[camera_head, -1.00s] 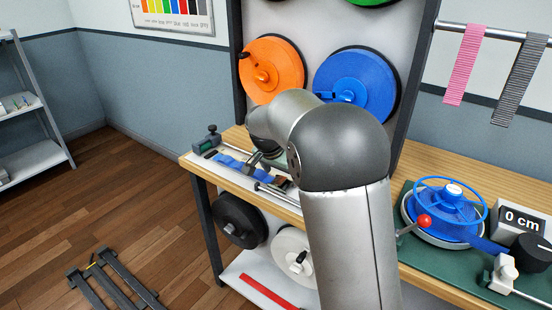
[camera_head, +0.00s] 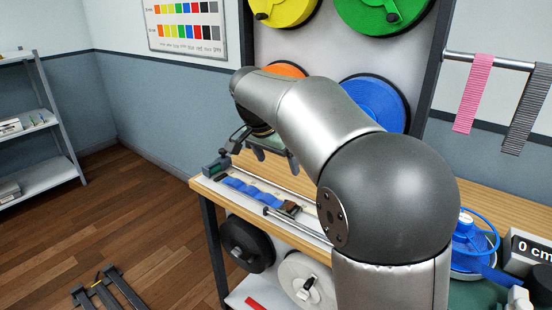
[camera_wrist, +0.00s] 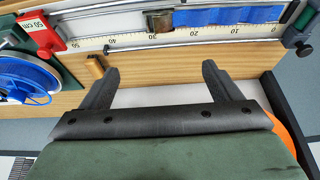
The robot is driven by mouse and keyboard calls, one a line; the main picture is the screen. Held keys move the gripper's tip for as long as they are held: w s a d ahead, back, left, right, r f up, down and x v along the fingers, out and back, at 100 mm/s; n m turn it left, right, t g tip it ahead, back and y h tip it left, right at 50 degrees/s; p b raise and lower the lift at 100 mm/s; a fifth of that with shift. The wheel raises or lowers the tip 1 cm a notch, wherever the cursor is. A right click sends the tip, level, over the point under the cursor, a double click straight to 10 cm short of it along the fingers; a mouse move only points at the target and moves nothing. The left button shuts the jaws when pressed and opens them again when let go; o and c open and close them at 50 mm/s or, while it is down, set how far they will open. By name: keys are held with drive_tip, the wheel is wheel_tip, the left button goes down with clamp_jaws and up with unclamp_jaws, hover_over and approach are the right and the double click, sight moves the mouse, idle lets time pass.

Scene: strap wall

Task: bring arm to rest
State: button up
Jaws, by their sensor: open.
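My gripper (camera_head: 262,152) is raised above the left end of the workbench, with its fingers pointing down toward the measuring board. In the wrist view my gripper (camera_wrist: 160,84) is open, with its two dark fingers wide apart and nothing between them. A blue strap (camera_head: 254,193) lies along the white ruler board (camera_wrist: 135,41), below and apart from the fingers. My arm's upper links hide part of the orange reel (camera_head: 288,70) and part of the bench.
A blue reel (camera_head: 378,100) hangs on the rack behind my arm. Pink (camera_head: 473,93) and grey (camera_head: 527,108) straps hang from a rail at right. A blue winder (camera_head: 476,240) stands beside a 0 cm display (camera_head: 532,247). The floor at left is mostly clear.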

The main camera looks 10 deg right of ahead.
drive_tip(key=s+d+f+n+y+p, duration=0.1)
drive_tip(key=s+d+n+p, duration=0.1)
drive_tip(key=s, duration=0.6)
drive_tip(key=s+d+f+n+g+p, duration=0.1)
drive_tip(key=s+f+n+p, duration=0.1)
drive_tip(key=s, duration=0.5)
drive_tip(key=shift+s+d+n+y+p, duration=0.35)
drive_tip(key=shift+n+y, duration=0.05)
drive_tip(key=shift+n, duration=0.2)
drive_tip(key=shift+o, duration=0.2)
drive_tip(key=s+f+n+p, duration=0.1)
drive_tip(key=s+f+n, duration=0.1)
drive_tip(key=s, duration=0.6)
drive_tip(key=s+f+n+g+y+p, duration=0.1)
drive_tip(key=s+f+n, duration=0.1)
drive_tip(key=s+f, duration=0.3)
drive_tip(key=s, duration=0.2)
drive_tip(key=shift+s+d+g+y+p, duration=0.25)
drive_tip(key=shift+s+g+y+p, duration=0.05)
drive_tip(key=shift+s, duration=0.05)
drive_tip(key=shift+w, duration=0.1)
